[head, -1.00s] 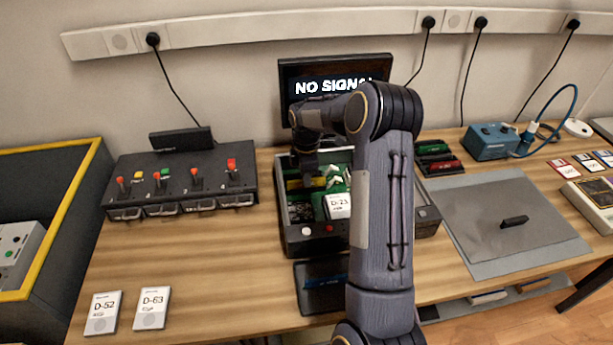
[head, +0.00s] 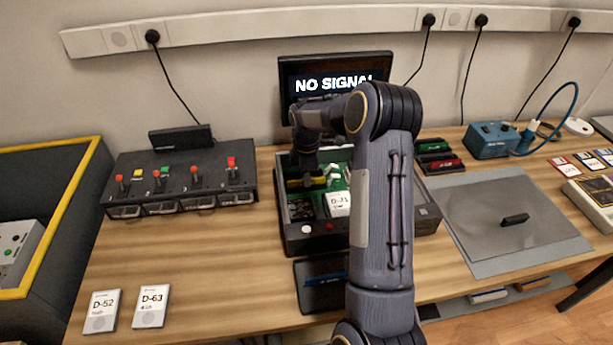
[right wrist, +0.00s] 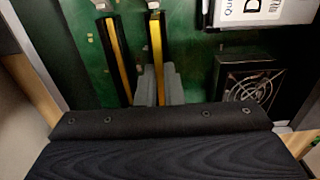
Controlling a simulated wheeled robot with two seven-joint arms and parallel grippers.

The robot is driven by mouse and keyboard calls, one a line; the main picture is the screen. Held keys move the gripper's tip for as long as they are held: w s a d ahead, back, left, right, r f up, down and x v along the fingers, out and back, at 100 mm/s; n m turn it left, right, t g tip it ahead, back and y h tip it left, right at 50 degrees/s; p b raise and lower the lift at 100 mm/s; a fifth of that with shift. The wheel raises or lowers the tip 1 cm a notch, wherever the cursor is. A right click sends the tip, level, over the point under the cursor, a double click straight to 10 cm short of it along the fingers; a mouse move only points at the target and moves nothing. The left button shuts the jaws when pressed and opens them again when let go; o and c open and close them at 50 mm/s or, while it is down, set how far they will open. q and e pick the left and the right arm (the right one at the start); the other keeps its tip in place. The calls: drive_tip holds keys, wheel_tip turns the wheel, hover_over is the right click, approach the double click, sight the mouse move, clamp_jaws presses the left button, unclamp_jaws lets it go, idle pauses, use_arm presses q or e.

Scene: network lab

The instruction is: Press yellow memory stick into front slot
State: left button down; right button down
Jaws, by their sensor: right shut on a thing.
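The open dark case (head: 290,238) on the table holds a green board (right wrist: 200,70). In the right wrist view a yellow memory stick (right wrist: 156,45) stands edge-on in a dark slot, with a pale latch at its far end. My right gripper (right wrist: 157,88) is shut on its near part. A second yellow strip (right wrist: 117,50) lies in a black slot beside it to the left. In the head view my right gripper (head: 314,182) is low inside the case, over the yellow strip. I cannot tell how deep the stick sits. My left gripper is not in view.
A white labelled drive (head: 338,204) and a fan (right wrist: 248,82) are close by in the case. The monitor (head: 335,83) stands behind it. A switch box (head: 180,180) is left, a grey mat (head: 490,240) right.

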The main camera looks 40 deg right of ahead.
drive_tip(key=shift+f, duration=0.1)
drive_tip(key=c, duration=1.5)
unclamp_jaws()
drive_tip(key=shift+f, duration=0.1)
drive_tip(key=shift+o, duration=1.3)
drive_tip(key=shift+r, duration=0.2)
drive_tip(key=shift+r+p, duration=2.9)
drive_tip(key=shift+r, duration=1.1)
